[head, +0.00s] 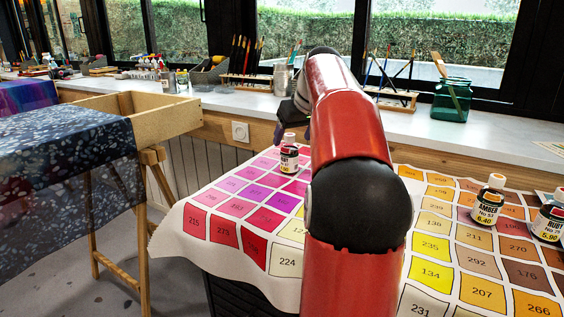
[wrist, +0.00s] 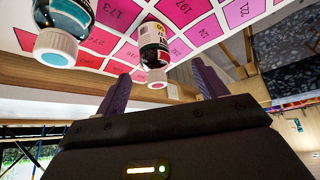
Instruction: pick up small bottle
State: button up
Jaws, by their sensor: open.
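In the head view my red arm hides most of the gripper; a bit of purple finger shows just above the bottle.
A second bottle (wrist: 66,30) with a teal-and-white cap stands close by in the wrist view. A windowsill counter (head: 222,101) with brush racks runs behind.

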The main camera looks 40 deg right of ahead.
aim_at(292, 145)
jog(key=x, duration=0.5)
jog(key=d+x, duration=0.1)
jog(key=x, duration=0.1)
jog(key=shift+w+d+f, duration=0.1)
jog(key=shift+w+f, duration=0.1)
jog(key=shift+w, duration=0.15)
jog(key=shift+c, duration=0.3)
jog(key=c, duration=1.1)
jog(key=shift+o, duration=0.2)
jog(key=shift+r, duration=0.1)
